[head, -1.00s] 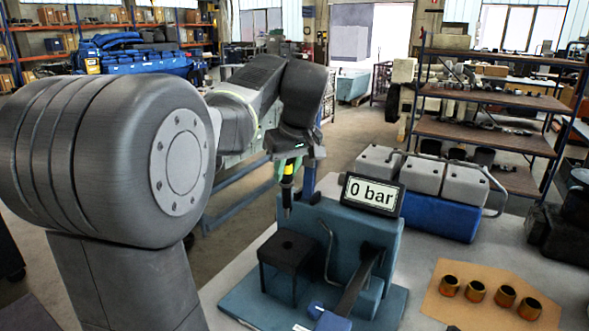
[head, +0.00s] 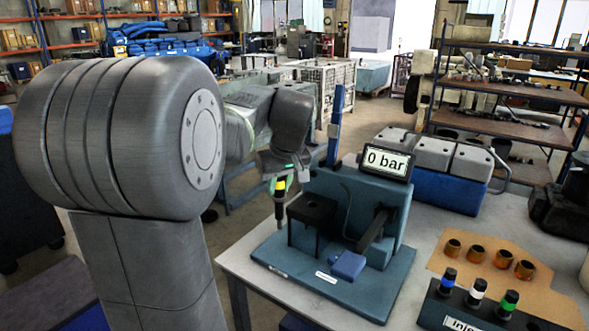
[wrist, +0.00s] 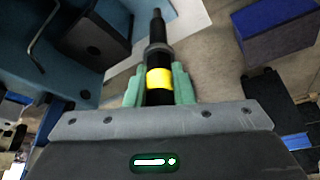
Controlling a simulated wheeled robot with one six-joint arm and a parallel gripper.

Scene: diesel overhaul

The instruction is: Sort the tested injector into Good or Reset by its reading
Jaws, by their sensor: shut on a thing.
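My gripper (head: 280,184) is shut on a black injector with a yellow band (head: 280,203). The injector hangs tip down beside the left of the black block on the blue tester (head: 400,235). In the wrist view the injector (wrist: 158,78) sits between the green fingers (wrist: 157,88), its tip pointing away from me. A black rack labelled "Inje..." (head: 433,310) holds injectors with blue (head: 448,277), white (head: 478,289) and green (head: 508,301) bands. No Good or Reset marking is legible in these views.
A brown mat (head: 545,290) with several brass cups lies right of the tester. A blue and grey box (head: 447,187) stands behind it. The bench (head: 430,235) is bare between tester and mat. Shelves (head: 510,90) stand at the back right.

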